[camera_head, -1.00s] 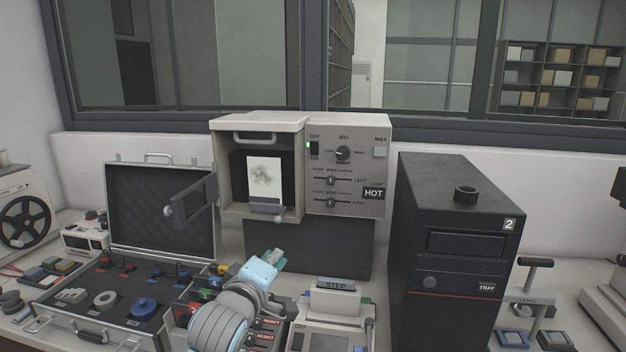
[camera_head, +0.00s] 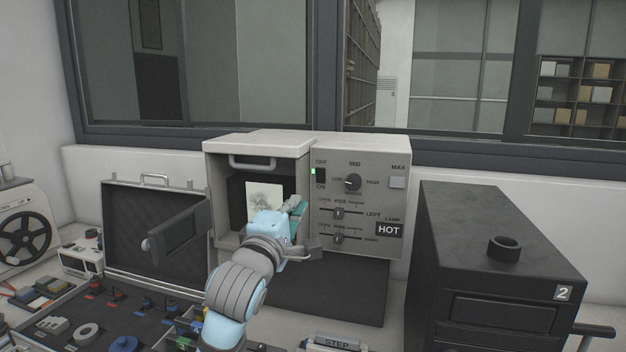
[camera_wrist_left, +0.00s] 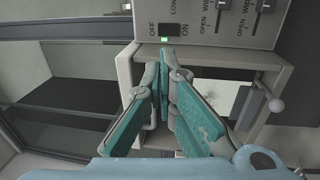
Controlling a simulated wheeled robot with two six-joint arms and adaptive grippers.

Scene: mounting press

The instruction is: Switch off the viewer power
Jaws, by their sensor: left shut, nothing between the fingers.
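The viewer (camera_head: 255,143) is a beige box with an open front compartment and a control panel on its right. Its power switch (camera_head: 321,177) is a dark rocker at the panel's upper left, between OFF above and ON below. A green light (camera_head: 313,171) glows beside it. The switch also shows at the top of the left wrist view (camera_wrist_left: 170,29). My left gripper (camera_head: 298,207), with teal fingers, is shut and empty, in front of the compartment's right side, below the switch and apart from it. Its fingertips (camera_wrist_left: 160,68) point toward the switch side.
A grey print (camera_head: 265,197) stands inside the compartment, partly hidden by my gripper. The open door (camera_head: 178,228) stands left. A black unit (camera_head: 490,270) stands right; an open case (camera_head: 150,235) lies left.

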